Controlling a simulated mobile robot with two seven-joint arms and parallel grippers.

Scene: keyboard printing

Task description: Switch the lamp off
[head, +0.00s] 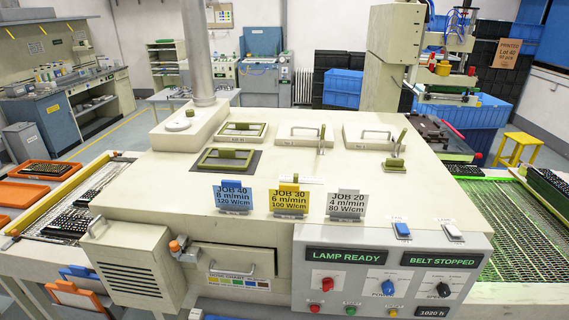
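The control panel (300,260) is on the front right of the cream machine. Its left display (345,257) reads LAMP READY in green, and its right display (441,262) reads BELT STOPPED. Below are a red knob (327,284), a blue POWER knob (387,287) and a black SPEED knob (443,290). A red button (314,308), a green button (350,310) and an orange button (392,312) sit along the bottom. A blue switch (402,229) and a white switch (453,231) are on top. The small labels are too small to read. Neither gripper is in view.
Three job cards, blue (232,197), yellow (289,200) and grey (346,204), stand along the machine's front top edge. A green-lit mesh belt (520,235) extends right. Orange trays (22,192) lie at left. A yellow stool (520,146) stands behind at right.

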